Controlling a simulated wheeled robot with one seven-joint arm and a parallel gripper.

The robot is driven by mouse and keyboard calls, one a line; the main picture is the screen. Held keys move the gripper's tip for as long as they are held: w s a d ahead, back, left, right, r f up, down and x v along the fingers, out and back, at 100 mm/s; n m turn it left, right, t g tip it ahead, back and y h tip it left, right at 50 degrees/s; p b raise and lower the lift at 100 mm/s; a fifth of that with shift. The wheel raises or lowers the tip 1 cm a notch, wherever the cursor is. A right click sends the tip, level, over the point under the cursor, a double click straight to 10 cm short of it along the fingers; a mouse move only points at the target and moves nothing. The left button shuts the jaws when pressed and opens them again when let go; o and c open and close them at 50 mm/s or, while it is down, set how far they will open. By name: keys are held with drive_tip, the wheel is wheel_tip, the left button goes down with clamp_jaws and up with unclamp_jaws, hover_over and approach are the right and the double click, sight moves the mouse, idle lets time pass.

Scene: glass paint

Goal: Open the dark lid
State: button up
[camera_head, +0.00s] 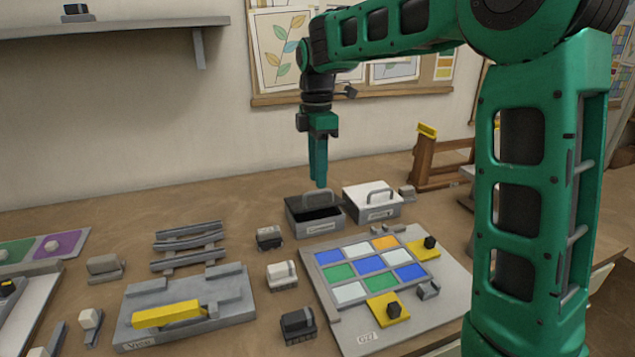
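My gripper (319,184) points straight down over the dark box (314,227), which stands at the back middle of the table. The dark lid (309,201) shows as a grey-black part with an arched handle at the top of this box. The fingertips are at or just above the handle, and I cannot tell whether they touch it. A black area shows at the front of the box top; I cannot tell if it is the inside or a dark surface. The teal fingers look close together from this side, and any gap between them is hidden.
A white-lidded box (372,205) stands close on the right. In front lies a panel (440,318) with coloured glass tiles. Small blocks (282,274) and a grey fixture with a yellow bar (166,314) lie to the left. A wooden rack (440,160) stands at the back right.

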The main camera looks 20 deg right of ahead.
sight(313, 194)
drive_tip(key=shift+f, duration=1.3)
drive_tip(key=shift+c, duration=0.2)
clamp_jaws()
drive_tip(key=shift+d, duration=0.1)
